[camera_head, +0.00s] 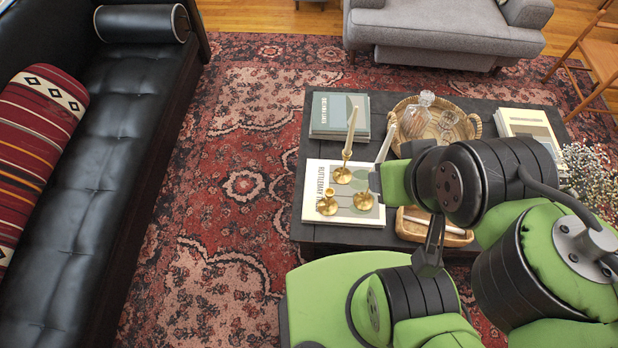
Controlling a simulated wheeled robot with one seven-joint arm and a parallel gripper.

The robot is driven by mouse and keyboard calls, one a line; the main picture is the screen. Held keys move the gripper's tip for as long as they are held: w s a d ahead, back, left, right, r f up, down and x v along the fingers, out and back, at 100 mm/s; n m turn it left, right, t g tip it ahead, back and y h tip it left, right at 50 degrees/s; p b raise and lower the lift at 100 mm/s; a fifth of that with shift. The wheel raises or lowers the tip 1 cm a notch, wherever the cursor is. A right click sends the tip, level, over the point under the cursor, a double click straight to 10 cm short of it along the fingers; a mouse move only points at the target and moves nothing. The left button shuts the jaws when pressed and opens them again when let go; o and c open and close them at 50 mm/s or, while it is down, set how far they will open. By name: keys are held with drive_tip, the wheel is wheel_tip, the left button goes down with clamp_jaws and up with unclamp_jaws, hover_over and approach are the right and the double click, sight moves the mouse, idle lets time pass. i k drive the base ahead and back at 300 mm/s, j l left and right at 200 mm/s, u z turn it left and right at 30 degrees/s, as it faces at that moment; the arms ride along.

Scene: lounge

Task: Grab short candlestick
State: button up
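Three brass candlesticks stand together on books at the left end of the dark coffee table (305,232). The short candlestick (327,204) is at the front left of the group and shows no candle. A taller candlestick with a pale candle (347,153) stands behind it. Another brass candlestick (363,201) stands to its right; a second pale candle (386,143) leans above that one, partly hidden by my arm. My arm's end (390,183) is just right of the group, apart from the short candlestick. My gripper's fingers cannot be made out clearly.
The candlesticks rest on a cream book (314,176). A green book (320,114), a wicker tray (475,125) with a glass decanter (424,97), and a small basket (455,239) are nearby. A black sofa (100,185) is left; the rug between is clear.

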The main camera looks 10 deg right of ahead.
sight(327, 206)
drive_tip(key=l+u, duration=0.15)
drive_tip(key=u, duration=0.3)
drive_tip(key=l+u, duration=0.1)
drive_tip(key=u, duration=0.3)
drive_tip(key=k+l+u, duration=0.1)
drive_tip(key=u, duration=0.35)
drive_tip(key=k+l+u, duration=0.1)
drive_tip(key=u, duration=0.3)
drive_tip(key=k+l+u, duration=0.1)
drive_tip(key=u, duration=0.35)
